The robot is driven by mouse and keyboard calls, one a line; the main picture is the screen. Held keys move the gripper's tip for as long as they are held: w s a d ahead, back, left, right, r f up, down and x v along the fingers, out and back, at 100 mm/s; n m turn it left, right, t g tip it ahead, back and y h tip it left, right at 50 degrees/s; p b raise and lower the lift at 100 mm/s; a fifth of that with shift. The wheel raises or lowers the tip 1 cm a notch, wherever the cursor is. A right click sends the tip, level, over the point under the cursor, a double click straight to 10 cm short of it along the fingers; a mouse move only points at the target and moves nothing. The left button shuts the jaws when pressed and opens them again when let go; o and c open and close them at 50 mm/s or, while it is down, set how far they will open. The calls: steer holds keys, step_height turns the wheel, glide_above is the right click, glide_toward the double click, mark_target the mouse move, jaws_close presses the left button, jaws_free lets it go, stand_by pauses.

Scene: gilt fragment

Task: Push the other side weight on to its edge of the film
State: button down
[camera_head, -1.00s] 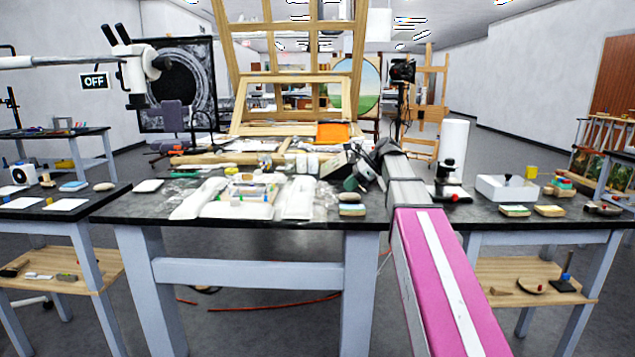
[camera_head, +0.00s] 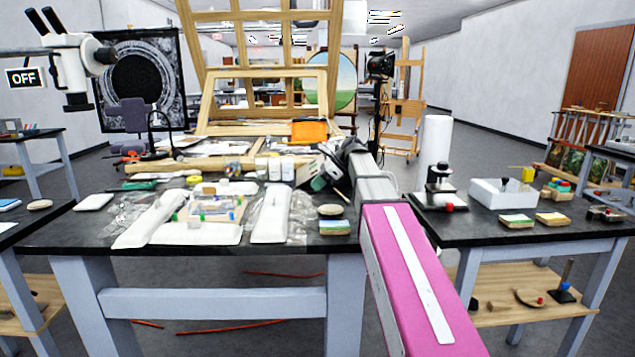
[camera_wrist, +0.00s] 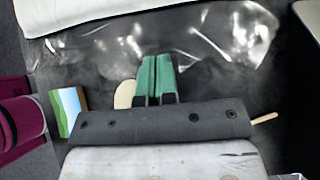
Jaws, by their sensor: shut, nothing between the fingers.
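A clear crinkled film (camera_head: 300,222) lies on the dark table under several white bag weights. The left side weight (camera_head: 150,220) lies slanted; the right side weight (camera_head: 271,213) runs front to back. A front weight (camera_head: 195,234) lies between their near ends, and a tray-like fragment area (camera_head: 212,208) lies behind it. My gripper (camera_head: 320,183) hangs right of the right side weight. In the wrist view its green fingers (camera_wrist: 156,77) are together and empty, over dark table and film (camera_wrist: 95,50). A white weight (camera_wrist: 80,12) shows beyond the fingertips, apart from them.
A round tan disc (camera_head: 330,210) and a small landscape-painted block (camera_head: 335,228) sit at the table's front right, close beside my gripper. Bottles (camera_head: 268,170) and an orange box (camera_head: 309,132) stand behind.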

mark_target(279, 198)
steer(key=x, duration=0.6)
steer(key=shift+a+f, duration=0.25)
steer(key=shift+a+r, duration=0.1)
steer(key=shift+a, duration=1.85)
steer(key=shift+w+a, duration=0.1)
steer(key=shift+a, duration=2.1)
steer(key=shift+d, duration=0.15)
